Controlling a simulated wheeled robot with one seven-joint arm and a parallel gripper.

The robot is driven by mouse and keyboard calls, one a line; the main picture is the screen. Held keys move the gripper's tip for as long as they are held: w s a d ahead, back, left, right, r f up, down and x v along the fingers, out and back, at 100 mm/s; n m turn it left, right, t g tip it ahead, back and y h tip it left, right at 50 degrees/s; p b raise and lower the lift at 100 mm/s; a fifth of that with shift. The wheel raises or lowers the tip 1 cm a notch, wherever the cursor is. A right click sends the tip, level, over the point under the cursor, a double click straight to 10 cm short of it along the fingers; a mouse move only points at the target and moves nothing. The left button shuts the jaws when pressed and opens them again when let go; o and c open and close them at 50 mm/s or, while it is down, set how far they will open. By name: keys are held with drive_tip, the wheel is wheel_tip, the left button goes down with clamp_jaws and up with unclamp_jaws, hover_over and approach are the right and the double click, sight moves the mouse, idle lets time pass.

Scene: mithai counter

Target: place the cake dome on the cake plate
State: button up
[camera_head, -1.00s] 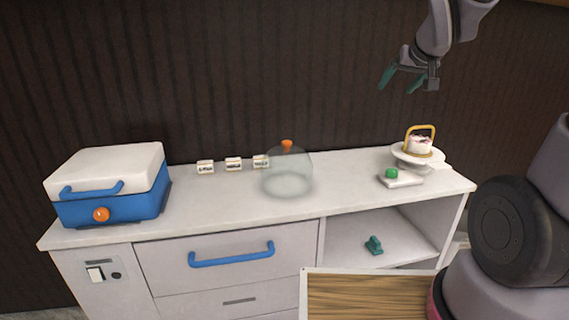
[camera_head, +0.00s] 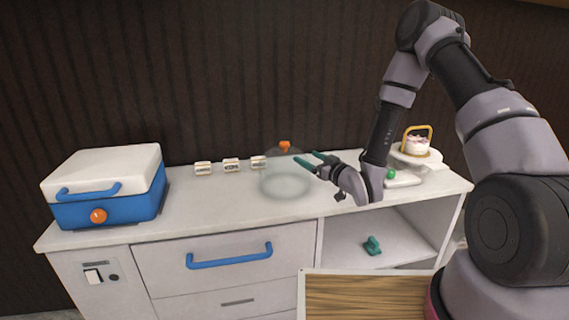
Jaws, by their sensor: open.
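The cake dome (camera_head: 284,183) is clear glass with an orange knob (camera_head: 285,146) on top. It stands on the white counter, right of the middle. The cake plate (camera_head: 424,164) is a white stand at the counter's right end. My gripper (camera_head: 308,160) is open, with green fingers pointing left. Its fingertips are just right of the dome's knob and overlap the dome's right side in the picture. I cannot tell whether they touch it. My arm partly hides the counter between dome and plate.
A blue and white box (camera_head: 106,188) stands at the counter's left. A green ball on a white block (camera_head: 403,180) sits before the plate. A green object (camera_head: 373,246) lies on the open shelf. The counter's left middle is clear.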

sight(286, 148)
drive_tip(key=x, duration=0.5)
drive_tip(key=shift+a+f, duration=0.15)
drive_tip(key=shift+a, duration=0.3)
drive_tip(key=x, duration=0.4)
drive_tip(key=shift+s+a, duration=0.2)
drive_tip(key=shift+a, duration=0.1)
drive_tip(key=shift+w+a, duration=0.25)
drive_tip(key=shift+w, duration=0.2)
clamp_jaws()
idle(0.3)
